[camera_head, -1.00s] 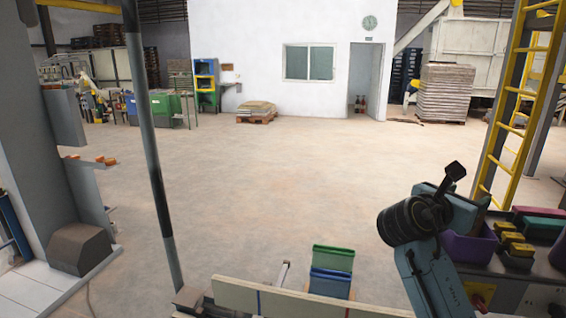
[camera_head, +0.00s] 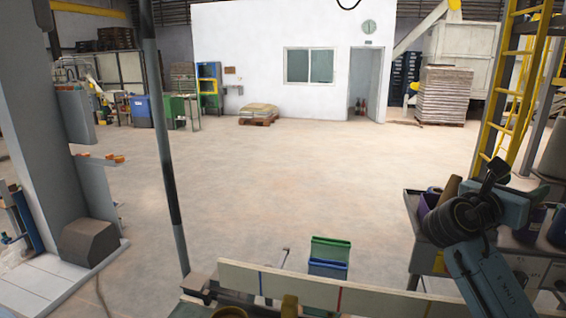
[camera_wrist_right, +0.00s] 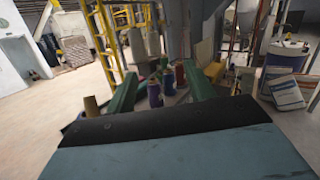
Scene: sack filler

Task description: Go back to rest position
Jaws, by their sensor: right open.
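My right arm comes in at the lower right of the head view, its forearm (camera_head: 487,275) rising to a dark ribbed wrist joint (camera_head: 462,215). The hand points away to the right, in front of a grey cart (camera_head: 425,240). Its fingertips cannot be made out clearly in the head view. In the right wrist view my right gripper (camera_wrist_right: 160,84) has its two green fingers wide apart, with nothing held. Several small cans (camera_wrist_right: 155,94) show between and beyond the fingers; their distance is hard to tell. My left gripper is not in view.
A white rail (camera_head: 315,290) crosses the bottom front, with green (camera_head: 330,248) and blue bins beyond it. A dark post (camera_head: 167,150) and grey machine (camera_head: 55,130) stand left. A yellow ladder (camera_head: 520,85) stands right. The middle floor (camera_head: 290,175) is clear.

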